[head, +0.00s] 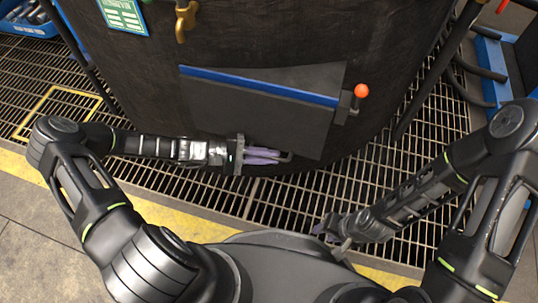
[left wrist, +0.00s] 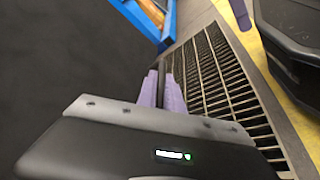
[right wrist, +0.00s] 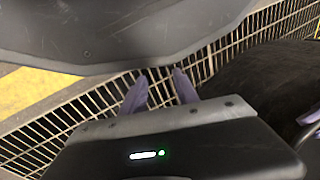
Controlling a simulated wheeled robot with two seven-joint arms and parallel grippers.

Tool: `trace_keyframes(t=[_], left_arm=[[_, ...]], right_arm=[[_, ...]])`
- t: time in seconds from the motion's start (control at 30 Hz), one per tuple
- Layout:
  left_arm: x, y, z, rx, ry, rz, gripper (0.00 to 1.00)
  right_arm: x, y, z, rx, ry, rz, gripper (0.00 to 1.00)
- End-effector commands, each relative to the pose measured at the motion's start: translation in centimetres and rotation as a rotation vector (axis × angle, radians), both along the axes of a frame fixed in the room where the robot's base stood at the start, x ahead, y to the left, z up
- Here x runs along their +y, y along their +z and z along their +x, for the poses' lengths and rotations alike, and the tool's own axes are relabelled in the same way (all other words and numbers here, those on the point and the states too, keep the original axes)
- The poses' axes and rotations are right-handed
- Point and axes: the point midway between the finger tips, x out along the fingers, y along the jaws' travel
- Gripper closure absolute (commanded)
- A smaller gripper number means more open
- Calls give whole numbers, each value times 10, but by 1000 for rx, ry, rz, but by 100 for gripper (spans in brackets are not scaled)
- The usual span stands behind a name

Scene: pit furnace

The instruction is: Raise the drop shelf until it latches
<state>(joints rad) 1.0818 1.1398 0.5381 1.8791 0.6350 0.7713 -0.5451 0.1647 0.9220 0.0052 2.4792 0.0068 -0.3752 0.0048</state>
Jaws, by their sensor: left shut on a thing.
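The drop shelf (head: 250,110) is a dark grey panel with a blue strip along its upper edge. It hangs down against the black furnace wall (head: 130,75). My left gripper (head: 272,156) is at the shelf's lower edge, its purple fingers shut on a thin dark bar, apparently the shelf's handle (head: 288,157). The fingers (left wrist: 163,88) close around the bar in the left wrist view. A lever with an orange ball knob (head: 361,91) is at the shelf's right side. My right gripper (head: 328,230) is low over the grating; the right wrist view shows its fingers (right wrist: 160,88) apart and empty.
A metal grating floor (head: 280,195) with a yellow border runs below the furnace. Dark hoses (head: 470,80) and a blue rack (head: 490,60) stand at the right. A brass fitting (head: 186,20) and a green label (head: 122,14) are on the wall above the shelf.

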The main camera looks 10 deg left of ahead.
Motion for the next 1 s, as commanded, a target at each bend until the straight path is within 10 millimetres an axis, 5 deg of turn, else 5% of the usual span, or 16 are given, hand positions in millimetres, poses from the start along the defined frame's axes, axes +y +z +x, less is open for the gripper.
trace_keyframes(t=[0.57,1.0], left_arm=[[1,4,-7,33,1,3,100],[5,33,-61,288,0,21,100]], right_arm=[[0,11,-1,3,2,1,64],[11,75,-15,29,33,20,64]])
